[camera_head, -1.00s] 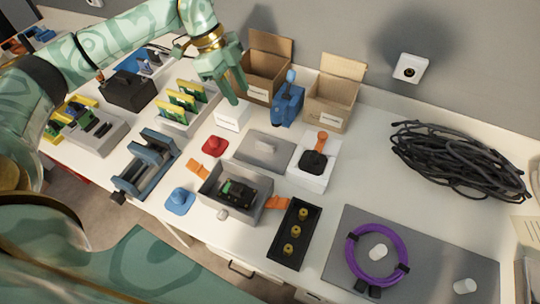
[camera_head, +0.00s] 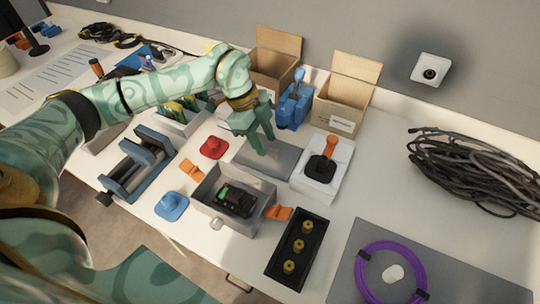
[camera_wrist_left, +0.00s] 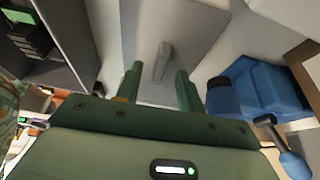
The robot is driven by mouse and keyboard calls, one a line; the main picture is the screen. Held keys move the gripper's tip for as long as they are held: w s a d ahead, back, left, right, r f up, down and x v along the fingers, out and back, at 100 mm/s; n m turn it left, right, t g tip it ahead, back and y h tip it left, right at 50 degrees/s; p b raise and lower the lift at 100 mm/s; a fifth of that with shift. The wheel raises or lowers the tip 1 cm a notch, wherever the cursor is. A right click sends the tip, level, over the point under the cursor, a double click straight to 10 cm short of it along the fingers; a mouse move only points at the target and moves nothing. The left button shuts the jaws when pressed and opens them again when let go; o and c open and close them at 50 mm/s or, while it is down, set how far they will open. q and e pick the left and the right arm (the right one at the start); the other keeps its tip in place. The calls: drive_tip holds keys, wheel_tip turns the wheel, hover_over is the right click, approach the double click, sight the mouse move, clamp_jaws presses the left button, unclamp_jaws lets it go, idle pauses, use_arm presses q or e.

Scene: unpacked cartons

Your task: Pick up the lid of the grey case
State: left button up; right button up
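The lid (camera_head: 286,160) of the grey case is a flat grey plate lying on the white table, with an upright handle. In the left wrist view the lid (camera_wrist_left: 205,30) shows its narrow handle (camera_wrist_left: 163,62) between my fingers. The open grey case (camera_head: 226,217) stands in front of the lid with a black and green device (camera_head: 236,199) inside. My left gripper (camera_head: 265,146) is over the lid, fingers pointing down. It is open and empty, one finger on each side of the handle; contact cannot be told. My right gripper is not in view.
A blue device (camera_head: 293,106) and open cartons (camera_head: 341,107) stand behind the lid. A white box with a joystick (camera_head: 323,168) is close on its right, a red piece (camera_head: 214,147) on its left. A black tray (camera_head: 298,249) lies in front. Black cable (camera_head: 465,172) is at right.

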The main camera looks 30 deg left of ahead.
use_arm(q)
drive_tip(key=shift+x, duration=1)
drive_tip(key=shift+r, duration=0.1)
drive_tip(key=shift+c, duration=0.6)
clamp_jaws()
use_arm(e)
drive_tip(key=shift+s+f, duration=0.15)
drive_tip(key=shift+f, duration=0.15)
use_arm(q)
drive_tip(key=shift+r, duration=0.1)
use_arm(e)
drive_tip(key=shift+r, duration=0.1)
